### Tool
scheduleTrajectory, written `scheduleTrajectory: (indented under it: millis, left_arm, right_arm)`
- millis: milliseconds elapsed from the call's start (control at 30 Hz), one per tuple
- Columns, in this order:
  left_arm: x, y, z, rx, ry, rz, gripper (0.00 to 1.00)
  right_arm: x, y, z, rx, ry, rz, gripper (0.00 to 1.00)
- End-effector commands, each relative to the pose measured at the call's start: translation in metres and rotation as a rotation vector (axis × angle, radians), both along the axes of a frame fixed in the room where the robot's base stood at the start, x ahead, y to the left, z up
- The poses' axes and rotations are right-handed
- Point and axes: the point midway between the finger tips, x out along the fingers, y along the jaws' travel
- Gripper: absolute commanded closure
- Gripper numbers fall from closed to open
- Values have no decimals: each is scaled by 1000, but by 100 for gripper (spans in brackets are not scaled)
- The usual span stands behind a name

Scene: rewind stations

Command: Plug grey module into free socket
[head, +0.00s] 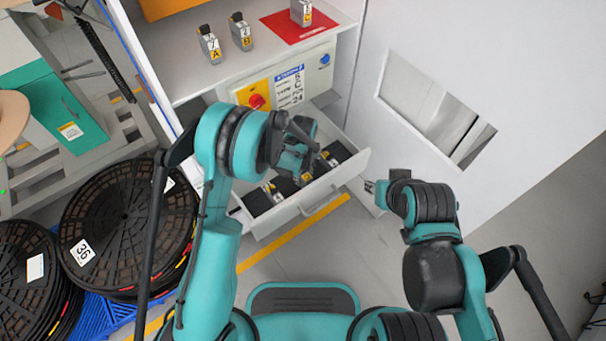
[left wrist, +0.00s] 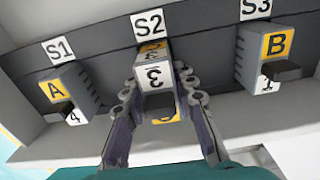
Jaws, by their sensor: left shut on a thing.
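In the left wrist view my left gripper (left wrist: 162,122) is shut on a grey module (left wrist: 154,72) with a white label reading 3 and a partly hidden yellow patch. The module is at the socket marked S2 (left wrist: 149,24), in line with it; I cannot tell whether it is fully seated. Module A (left wrist: 64,92) is in socket S1 and module B (left wrist: 266,58) in socket S3. In the head view my left gripper (head: 302,160) is over the open drawer (head: 290,212). My right gripper (head: 370,186) is right of the drawer, its jaws too small to read.
On the shelf (head: 185,70) above stand module A (head: 209,45), module B (head: 240,32) and another module on a red mat (head: 280,25). A yellow panel with a red knob (head: 257,101) is behind the drawer. Black reels (head: 125,225) stand at left. Floor at right is clear.

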Motion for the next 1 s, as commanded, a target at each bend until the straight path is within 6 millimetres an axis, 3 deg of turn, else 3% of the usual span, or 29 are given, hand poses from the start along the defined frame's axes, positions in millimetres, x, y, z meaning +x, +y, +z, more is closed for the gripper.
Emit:
scheduleTrajectory:
  millis: [167,200,300,667,767,1000]
  left_arm:
    - [0,0,-5,0,0,0,100]
    - [0,0,-5,0,0,0,71]
    - [0,0,-5,0,0,0,49]
    - [0,0,0,0,0,0,49]
    - [0,0,13,0,0,0,49]
    - [0,0,65,0,0,0,49]
  right_arm:
    - [0,0,0,0,0,0,68]
    - [0,0,0,0,0,0,68]
    - [0,0,0,0,0,0,68]
    - [0,0,0,0,0,0,68]
    - [0,0,0,0,0,0,68]
    - [0,0,0,0,0,0,68]
